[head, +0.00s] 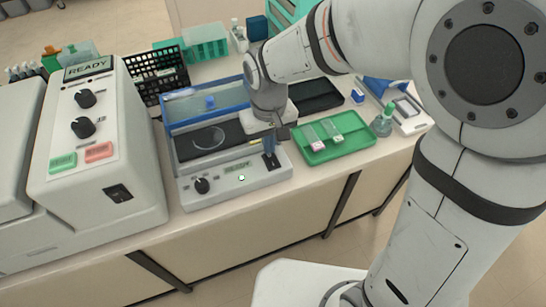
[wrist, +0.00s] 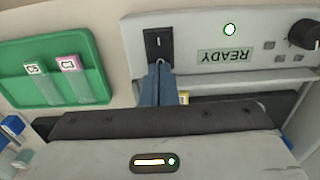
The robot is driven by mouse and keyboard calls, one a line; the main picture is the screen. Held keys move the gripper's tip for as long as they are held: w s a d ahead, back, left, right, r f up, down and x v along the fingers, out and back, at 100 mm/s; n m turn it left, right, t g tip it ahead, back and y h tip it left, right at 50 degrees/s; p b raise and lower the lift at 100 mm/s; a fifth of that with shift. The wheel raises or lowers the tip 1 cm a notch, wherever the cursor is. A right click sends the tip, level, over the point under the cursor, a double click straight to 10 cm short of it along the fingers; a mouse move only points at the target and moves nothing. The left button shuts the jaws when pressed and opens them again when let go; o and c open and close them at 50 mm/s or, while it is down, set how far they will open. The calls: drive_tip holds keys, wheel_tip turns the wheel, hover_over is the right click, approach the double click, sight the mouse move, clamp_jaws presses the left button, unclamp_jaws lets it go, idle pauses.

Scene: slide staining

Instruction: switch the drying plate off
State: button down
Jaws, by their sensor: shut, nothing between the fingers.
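The drying plate (head: 235,180) is a grey unit with a dark plate and a raised blue-framed clear cover. Its front panel has a knob (head: 201,185), a green display reading READY (head: 237,178) and a small bright light (head: 241,177). In the wrist view, its black rocker switch (wrist: 158,42) shows a white line mark. My gripper (head: 270,157) is shut and empty, with its blue fingertips (wrist: 160,66) at the switch's lower end in the wrist view. The fingers partly cover that end. I cannot tell whether they touch or press it.
A green tray (head: 345,152) with two labelled slides lies to the right. A glass flask (head: 382,124) stands beyond it. A larger machine (head: 100,180), also reading READY, stands on the left. A black rack (head: 150,82) is behind. The floor in front is clear.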

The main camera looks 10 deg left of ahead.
drive_tip(key=shift+f+b, duration=0.45)
drive_tip(key=shift+f, duration=0.2)
drive_tip(key=shift+r, duration=0.1)
drive_tip(key=shift+r+p, duration=2.7)
drive_tip(key=shift+r, duration=0.75)
